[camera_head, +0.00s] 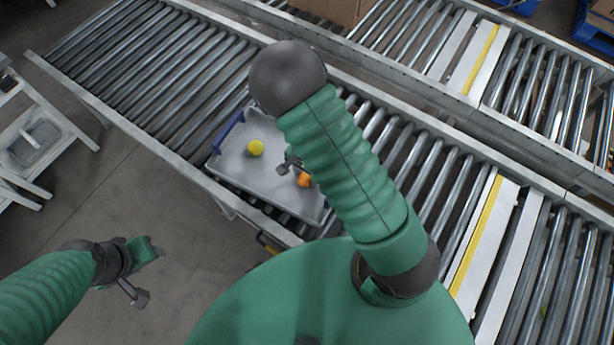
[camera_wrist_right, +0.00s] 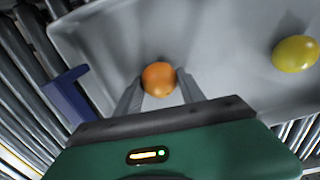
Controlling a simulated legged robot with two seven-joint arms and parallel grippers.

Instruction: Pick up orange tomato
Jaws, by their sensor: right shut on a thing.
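The orange tomato (camera_head: 304,180) is at the right part of a grey tray (camera_head: 233,167) on the roller conveyor, partly hidden by my right arm. In the right wrist view the orange tomato (camera_wrist_right: 159,79) sits between the two fingers of my right gripper (camera_wrist_right: 160,90), which is shut on it. In the head view my right gripper (camera_head: 291,166) is mostly hidden behind my arm. I cannot tell whether the tomato is clear of the tray floor. My left gripper (camera_head: 146,271) hangs over the floor at the lower left, its fingers apart and empty.
A yellow tomato (camera_head: 255,148) lies in the left part of the tray; it also shows in the right wrist view (camera_wrist_right: 295,54). The tray has blue ends (camera_wrist_right: 72,97). Conveyor rollers (camera_head: 160,75) surround the tray. A metal stand (camera_head: 35,140) is at the left.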

